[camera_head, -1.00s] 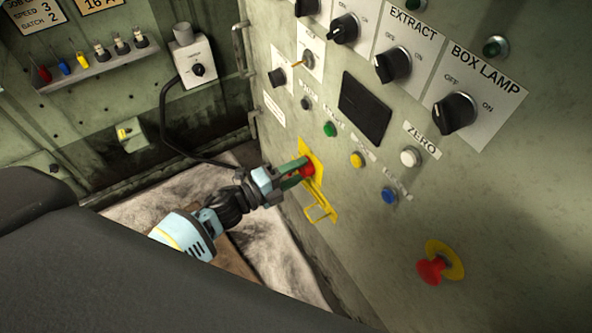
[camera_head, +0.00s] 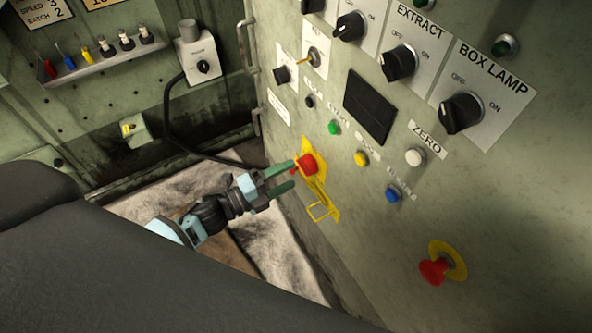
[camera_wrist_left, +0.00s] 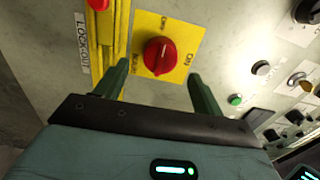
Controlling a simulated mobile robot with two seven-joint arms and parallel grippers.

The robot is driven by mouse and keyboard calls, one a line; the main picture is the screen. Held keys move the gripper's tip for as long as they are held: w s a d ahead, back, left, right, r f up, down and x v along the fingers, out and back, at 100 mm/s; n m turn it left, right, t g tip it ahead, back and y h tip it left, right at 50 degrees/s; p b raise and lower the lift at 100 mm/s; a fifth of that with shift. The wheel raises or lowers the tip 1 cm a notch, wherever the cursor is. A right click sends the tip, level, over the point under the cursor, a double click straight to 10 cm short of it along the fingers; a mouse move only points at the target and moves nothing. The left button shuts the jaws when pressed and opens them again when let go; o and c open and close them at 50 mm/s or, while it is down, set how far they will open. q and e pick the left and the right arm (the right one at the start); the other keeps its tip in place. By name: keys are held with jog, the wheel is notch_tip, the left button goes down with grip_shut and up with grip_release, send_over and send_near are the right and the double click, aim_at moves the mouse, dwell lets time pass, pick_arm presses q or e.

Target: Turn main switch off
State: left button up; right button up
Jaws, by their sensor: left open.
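The main switch is a red knob (camera_head: 307,163) on a yellow plate (camera_head: 322,181) on the panel at the right. In the left wrist view the red knob (camera_wrist_left: 160,54) has OFF, ON and MAIN lettering around it; I cannot tell surely which mark it points to. My left gripper (camera_head: 293,174) is open and empty, its green fingertips just left of the knob and apart from it. In the left wrist view the fingers (camera_wrist_left: 158,72) stand on either side below the knob. My right gripper is not in view.
A yellow lockout hasp (camera_head: 322,210) hangs below the switch. A red emergency button (camera_head: 434,270) sits lower right. Black selector knobs (camera_head: 462,112) and coloured buttons (camera_head: 361,158) cover the panel. A grey box with a cable (camera_head: 200,66) is on the back wall.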

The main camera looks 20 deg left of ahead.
pick_arm(q)
jog(key=v, duration=0.3)
jog(key=shift+s+a, duration=0.15)
jog(key=shift+a, duration=0.05)
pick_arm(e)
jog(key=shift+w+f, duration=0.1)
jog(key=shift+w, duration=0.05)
